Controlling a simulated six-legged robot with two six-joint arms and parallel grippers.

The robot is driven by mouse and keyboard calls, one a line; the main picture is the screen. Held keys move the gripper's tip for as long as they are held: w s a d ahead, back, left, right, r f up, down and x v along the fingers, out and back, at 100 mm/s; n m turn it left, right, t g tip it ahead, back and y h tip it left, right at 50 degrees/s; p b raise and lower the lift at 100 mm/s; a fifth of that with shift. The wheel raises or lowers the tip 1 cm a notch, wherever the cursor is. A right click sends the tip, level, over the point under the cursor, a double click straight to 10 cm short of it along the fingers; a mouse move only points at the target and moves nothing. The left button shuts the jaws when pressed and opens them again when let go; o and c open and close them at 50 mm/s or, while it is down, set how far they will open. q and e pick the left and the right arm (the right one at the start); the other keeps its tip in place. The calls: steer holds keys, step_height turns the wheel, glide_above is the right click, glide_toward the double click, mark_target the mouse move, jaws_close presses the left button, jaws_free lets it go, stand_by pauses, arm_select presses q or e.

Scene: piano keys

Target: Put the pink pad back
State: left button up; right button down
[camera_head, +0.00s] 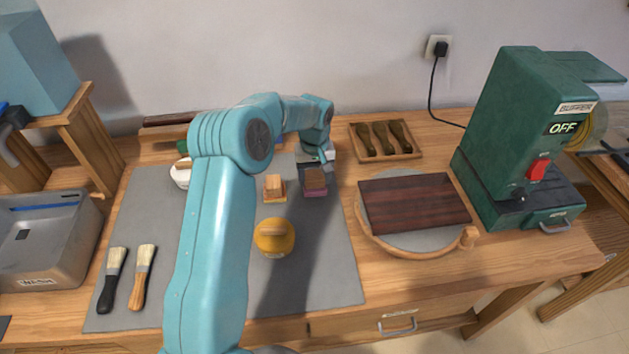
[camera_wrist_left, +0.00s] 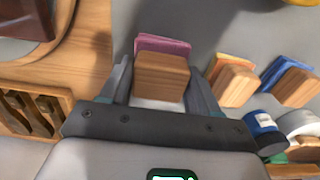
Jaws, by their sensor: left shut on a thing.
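The pink pad (camera_head: 315,190) has a wooden block handle on its back and is over the grey mat (camera_head: 330,255), near its far right part. In the left wrist view the pink pad (camera_wrist_left: 163,45) shows as a pink edge behind its wooden block, between my fingers. My left gripper (camera_wrist_left: 161,78) is shut on this block, one finger on each side. In the head view the left gripper (camera_head: 326,160) is partly hidden by its wrist. I cannot tell whether the pad touches the mat. My right gripper is not in view.
An orange-yellow pad (camera_head: 274,188) stands just left of the pink one. A yellow round tool (camera_head: 273,238) is nearer. A dark wood board (camera_head: 414,204) on a round stand is to the right, with a slotted wooden tray (camera_head: 385,140) behind. Two brushes (camera_head: 128,275) lie at left.

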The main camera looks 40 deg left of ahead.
mark_target(315, 174)
arm_select(q)
steer(key=shift+f, duration=1.2)
steer(key=shift+f, duration=0.15)
steer(key=o, duration=1)
step_height(315, 174, up, 12)
steer(key=shift+f, duration=0.2)
steer(key=shift+r, duration=0.4)
